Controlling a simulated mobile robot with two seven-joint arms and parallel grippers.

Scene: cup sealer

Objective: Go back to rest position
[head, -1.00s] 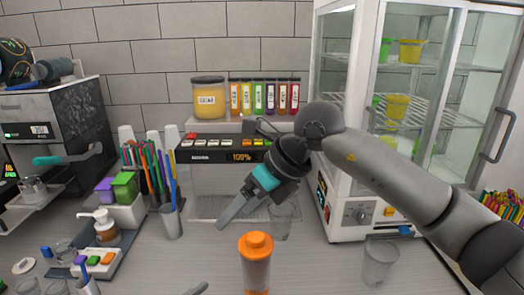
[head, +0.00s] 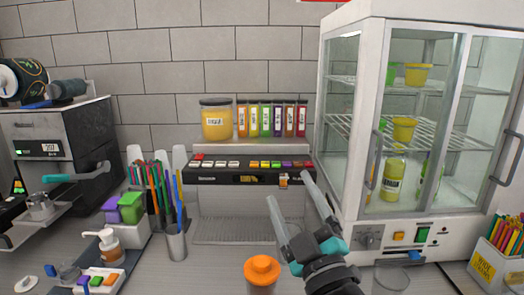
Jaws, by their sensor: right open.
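My right gripper (head: 292,216) is at the lower middle of the head view, with its fingers pointing up and apart. It is open and nothing shows between its fingers. It stands in front of the drink dispenser (head: 250,172), whose button panel shows above and behind the fingers. An orange-capped container (head: 262,272) stands just left of the gripper, with its lower part cut off by the picture edge. My left gripper is not in the head view.
A glass-doored fridge (head: 345,195) stands at the right. A clear cup (head: 391,278) is on the counter before it. At the left are a coffee machine (head: 85,150), a straw holder (head: 176,245) and a pump bottle (head: 109,247). A pencil box (head: 484,264) is at the right edge.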

